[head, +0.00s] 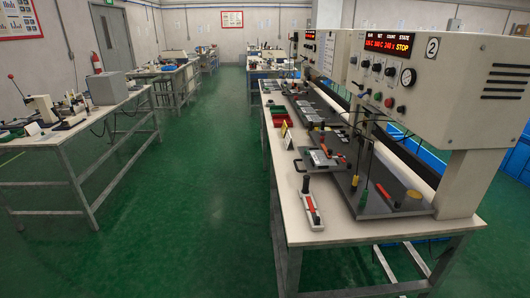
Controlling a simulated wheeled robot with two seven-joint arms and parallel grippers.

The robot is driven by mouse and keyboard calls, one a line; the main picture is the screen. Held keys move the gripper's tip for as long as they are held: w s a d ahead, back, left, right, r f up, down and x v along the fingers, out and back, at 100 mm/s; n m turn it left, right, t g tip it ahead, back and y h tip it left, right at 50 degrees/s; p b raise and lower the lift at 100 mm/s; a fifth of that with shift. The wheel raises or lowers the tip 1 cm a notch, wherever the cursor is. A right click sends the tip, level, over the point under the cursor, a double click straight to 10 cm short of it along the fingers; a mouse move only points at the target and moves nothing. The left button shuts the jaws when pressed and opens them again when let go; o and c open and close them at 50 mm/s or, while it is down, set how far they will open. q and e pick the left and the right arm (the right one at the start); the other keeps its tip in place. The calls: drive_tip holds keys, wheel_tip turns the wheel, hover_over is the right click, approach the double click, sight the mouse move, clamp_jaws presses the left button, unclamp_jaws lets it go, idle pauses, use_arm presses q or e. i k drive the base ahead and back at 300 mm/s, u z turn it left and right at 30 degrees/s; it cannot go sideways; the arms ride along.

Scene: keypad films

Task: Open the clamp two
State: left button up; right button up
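The machine marked with a "2" (432,48) stands at the right, with a red display (389,42) that reads STOP. On its dark base plate (373,209) are a red handle (384,191) and a green-tipped upright handle (363,200), which look like clamp parts. At the left front of the same table is a pale bar with a red strip (314,209) and a black upright knob (306,184). I cannot tell which of these is clamp two, or whether it is open or shut. Neither of my grippers is in view.
The long white table (293,229) holds green and red trays (279,114), a flat device (321,158) and yellow cards (284,129). Another table (96,118) with tools stands at the left. The green floor (190,180) between them is clear.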

sight(328, 151)
drive_tip(key=z, duration=0.1)
drive_tip(key=i, duration=0.85)
drive_tip(key=z, duration=0.4)
